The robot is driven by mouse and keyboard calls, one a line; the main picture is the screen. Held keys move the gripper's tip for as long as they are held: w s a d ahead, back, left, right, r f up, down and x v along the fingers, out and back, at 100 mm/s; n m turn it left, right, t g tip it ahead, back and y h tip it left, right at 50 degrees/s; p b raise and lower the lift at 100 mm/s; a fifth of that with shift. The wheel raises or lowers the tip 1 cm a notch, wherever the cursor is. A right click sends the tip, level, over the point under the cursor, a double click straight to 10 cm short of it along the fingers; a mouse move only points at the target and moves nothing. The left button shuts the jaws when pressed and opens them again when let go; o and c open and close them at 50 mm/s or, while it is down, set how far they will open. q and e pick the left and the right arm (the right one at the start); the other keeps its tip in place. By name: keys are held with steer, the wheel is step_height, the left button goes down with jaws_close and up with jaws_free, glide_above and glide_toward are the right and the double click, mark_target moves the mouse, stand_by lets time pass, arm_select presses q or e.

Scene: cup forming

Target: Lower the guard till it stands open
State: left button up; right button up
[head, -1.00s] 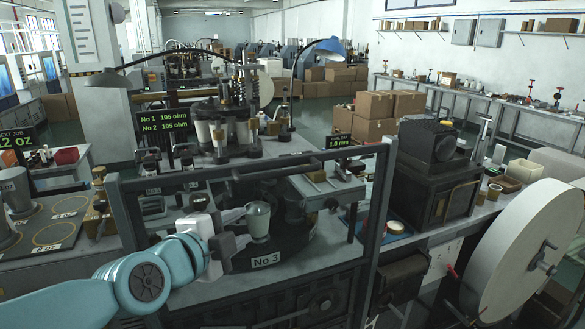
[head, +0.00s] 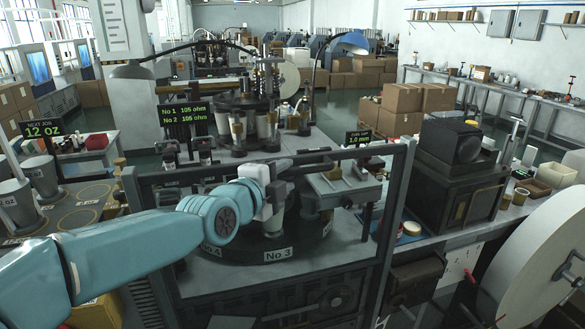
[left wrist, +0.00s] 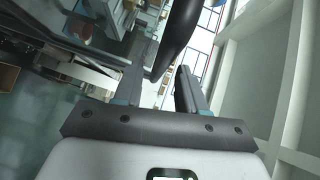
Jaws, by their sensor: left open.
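The guard (head: 398,200) is a dark metal frame at the front of the forming machine, its top rail running across the head view. It stands upright, with its rail above the No 3 station. My left gripper (head: 281,190) is at the middle of the frame, its white body hiding part of the rail. In the left wrist view its two fingers (left wrist: 160,78) are apart, with a dark bar showing beyond and between them; whether they touch it I cannot tell. A pale cup (head: 273,219) shows partly behind the gripper. My right gripper is out of view.
The dark turntable (head: 300,250) bears a No 3 label. A black box-shaped machine (head: 455,180) and a large pale reel (head: 530,255) stand to the right. Grey cup-like containers (head: 40,175) are at the left. A lamp (head: 345,48) arches behind the guard.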

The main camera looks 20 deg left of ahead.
mark_target(292, 173)
arm_select(q)
steer(key=x, duration=0.3)
steer(key=shift+w+d+p, duration=0.25)
steer(key=shift+d+p, duration=0.15)
steer(key=shift+d, duration=0.1)
steer(key=shift+w+a+f, duration=0.1)
steer(key=shift+w, duration=0.15)
steer(key=shift+a, duration=0.15)
steer(key=shift+s+r, duration=0.2)
steer(key=shift+s, duration=0.15)
steer(key=shift+c, duration=0.4)
jaws_close()
step_height(292, 173, down, 38)
steer(key=b, duration=3.4)
steer(key=shift+w, duration=0.1)
